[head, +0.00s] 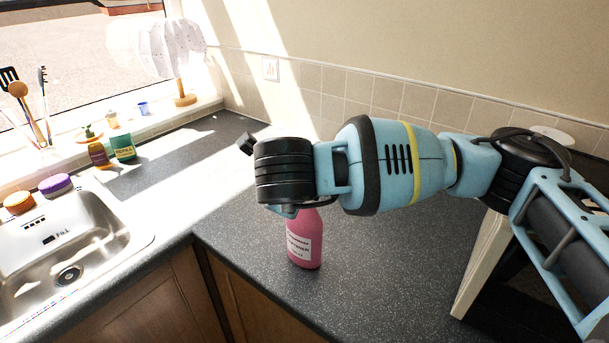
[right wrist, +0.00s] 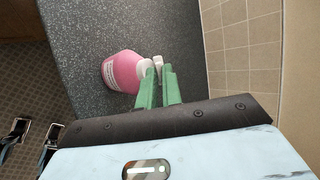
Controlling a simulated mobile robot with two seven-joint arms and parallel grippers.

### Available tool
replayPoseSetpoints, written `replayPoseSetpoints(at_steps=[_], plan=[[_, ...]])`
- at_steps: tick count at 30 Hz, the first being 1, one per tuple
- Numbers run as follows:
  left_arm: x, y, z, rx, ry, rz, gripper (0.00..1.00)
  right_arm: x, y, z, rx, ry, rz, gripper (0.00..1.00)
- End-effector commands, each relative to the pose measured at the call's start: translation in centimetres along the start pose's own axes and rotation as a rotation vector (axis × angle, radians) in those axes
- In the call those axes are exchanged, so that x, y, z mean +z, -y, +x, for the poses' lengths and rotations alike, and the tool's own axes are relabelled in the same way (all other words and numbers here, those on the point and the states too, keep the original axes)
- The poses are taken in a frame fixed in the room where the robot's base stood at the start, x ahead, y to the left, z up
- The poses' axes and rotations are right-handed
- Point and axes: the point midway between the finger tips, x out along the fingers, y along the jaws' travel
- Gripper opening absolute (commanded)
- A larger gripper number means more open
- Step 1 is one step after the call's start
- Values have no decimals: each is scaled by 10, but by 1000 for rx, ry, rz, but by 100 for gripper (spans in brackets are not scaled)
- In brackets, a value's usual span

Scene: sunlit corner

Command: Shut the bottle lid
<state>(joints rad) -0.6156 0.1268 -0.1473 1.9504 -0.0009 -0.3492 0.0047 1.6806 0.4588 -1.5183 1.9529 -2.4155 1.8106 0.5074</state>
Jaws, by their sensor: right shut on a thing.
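The pink bottle (head: 305,240) stands upright on the dark worktop, its white label facing me; my right arm hides its top in the head view. In the right wrist view the bottle (right wrist: 122,72) shows with a white neck (right wrist: 145,66) and a white lid piece (right wrist: 158,63) beside it. My right gripper (right wrist: 160,71) has its green fingers close together at this white lid, shut on it. How far the lid is open cannot be told. My left gripper is not in view.
A steel sink (head: 65,245) is at the left, with an orange soap bottle (head: 97,152) and a green container (head: 123,147) behind it. A lamp (head: 180,50) stands on the sill. The tiled wall (head: 390,118) is behind my arm.

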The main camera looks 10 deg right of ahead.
Motion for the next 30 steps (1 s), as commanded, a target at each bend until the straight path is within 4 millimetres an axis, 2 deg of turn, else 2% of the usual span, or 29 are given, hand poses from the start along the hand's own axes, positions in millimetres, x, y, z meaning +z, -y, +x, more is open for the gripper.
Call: replayPoseSetpoints(at_steps=[15,30], plan=[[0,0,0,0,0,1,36,0,-28,2,-425,4,-181,0],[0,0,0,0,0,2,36,-4,-43,11,-677,3,-285,0]])
